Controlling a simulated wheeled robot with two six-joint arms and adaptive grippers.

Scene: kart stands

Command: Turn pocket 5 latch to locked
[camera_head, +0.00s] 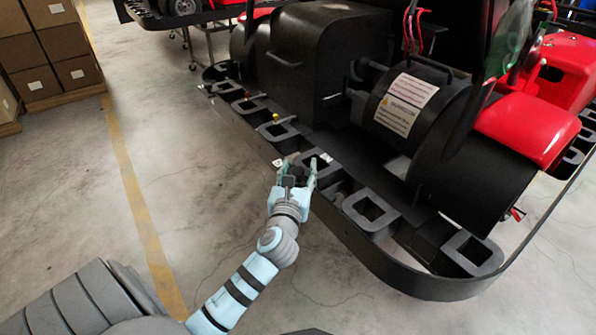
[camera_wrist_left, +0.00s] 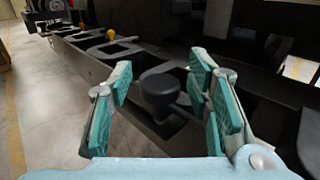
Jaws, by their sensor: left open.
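My left gripper (camera_head: 298,172) is at the front rail of the black kart frame (camera_head: 345,207), beside one of the square pockets. In the left wrist view the gripper (camera_wrist_left: 165,100) is open, with green pads on either side of a dark round knob (camera_wrist_left: 160,88). The knob stands up between the fingers, and I see space between it and the pads. I cannot tell from the views which pocket number this is or which way its latch is turned. My right gripper is not in view.
Square black pockets run along the rail, including an empty one (camera_head: 370,208) to the right. A yellow knob (camera_head: 275,117) and a red knob (camera_head: 247,94) are farther left. Red bodywork (camera_head: 530,125) is at right. Stacked boxes (camera_head: 50,50) stand at far left; the concrete floor is clear.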

